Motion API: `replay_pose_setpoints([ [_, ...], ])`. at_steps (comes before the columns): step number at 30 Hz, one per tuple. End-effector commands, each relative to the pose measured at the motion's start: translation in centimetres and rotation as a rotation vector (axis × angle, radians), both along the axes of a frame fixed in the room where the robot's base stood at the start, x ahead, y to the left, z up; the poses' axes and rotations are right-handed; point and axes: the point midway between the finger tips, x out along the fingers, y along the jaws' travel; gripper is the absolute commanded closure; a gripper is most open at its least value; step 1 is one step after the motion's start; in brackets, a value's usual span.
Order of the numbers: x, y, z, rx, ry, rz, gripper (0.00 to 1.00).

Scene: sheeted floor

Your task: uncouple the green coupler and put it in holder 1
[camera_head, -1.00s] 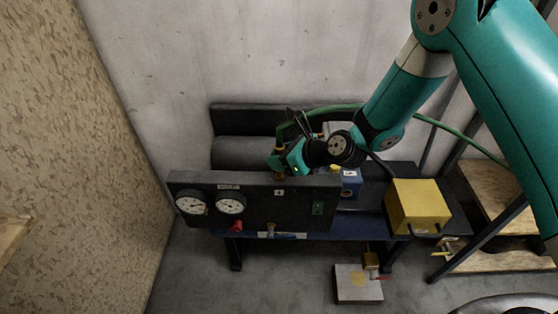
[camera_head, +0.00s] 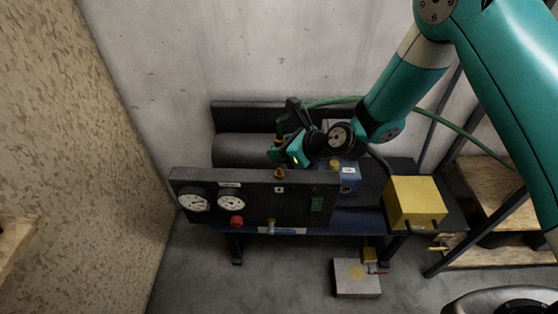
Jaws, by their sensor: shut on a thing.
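My gripper (camera_head: 277,156) is shut just above the top edge of the black gauge panel, on the end of the green hose. The green coupler (camera_head: 280,138) at that hose end is mostly hidden by the jaws; a small brass-coloured part shows above them. A brass fitting (camera_head: 279,174) stands upright on the panel top, just below the jaws, with a small gap between them. I cannot make out which place is holder 1.
A blue box (camera_head: 349,177) and a yellow box (camera_head: 415,202) stand to the right. The green hose (camera_head: 345,100) arches behind my arm. A dark tank (camera_head: 240,148) lies behind.

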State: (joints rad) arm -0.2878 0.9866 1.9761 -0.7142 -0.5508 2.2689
Motion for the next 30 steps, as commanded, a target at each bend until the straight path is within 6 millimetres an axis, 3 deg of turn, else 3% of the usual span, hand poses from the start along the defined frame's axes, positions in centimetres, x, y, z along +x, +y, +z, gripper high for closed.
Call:
replay_pose_setpoints([
  [19,0.0,0.0,3.9,0.001,-0.001,0.0,1.0],
  [30,0.0,0.0,4.0,0.001,-0.001,0.0,1.0],
])
